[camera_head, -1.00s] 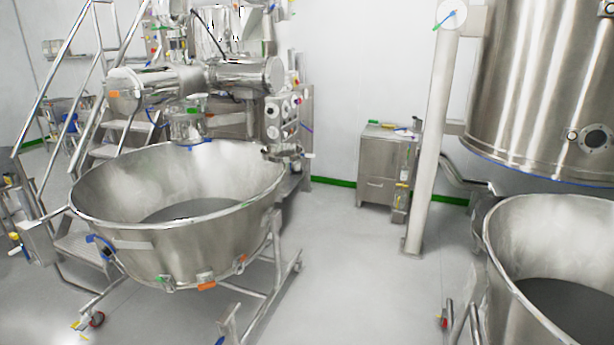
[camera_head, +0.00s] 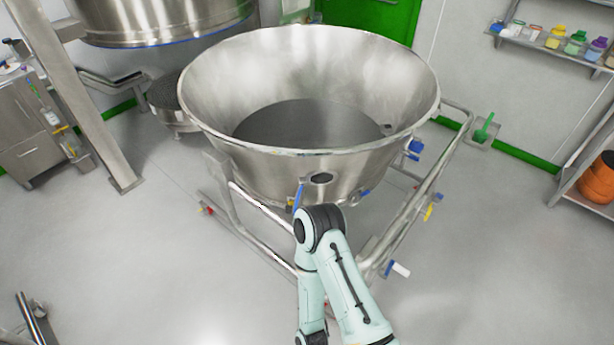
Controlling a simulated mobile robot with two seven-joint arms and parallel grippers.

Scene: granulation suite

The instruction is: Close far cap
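A large steel bowl (camera_head: 225,140) stands on a wheeled tube frame in the middle of the head view. No part can be clearly picked out as the far cap. One of my pale green arms rises from the bottom edge, its black joint in front of the bowl's near wall. No gripper fingers show. The arm hides part of the bowl's lower front and frame.
A steel column (camera_head: 85,110) and a cabinet (camera_head: 28,130) stand at the left. A raised steel vessel (camera_head: 160,22) hangs at the back left. A shelf (camera_head: 545,45) with coloured bottles is at the upper right. Grey floor is open on both sides of the bowl.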

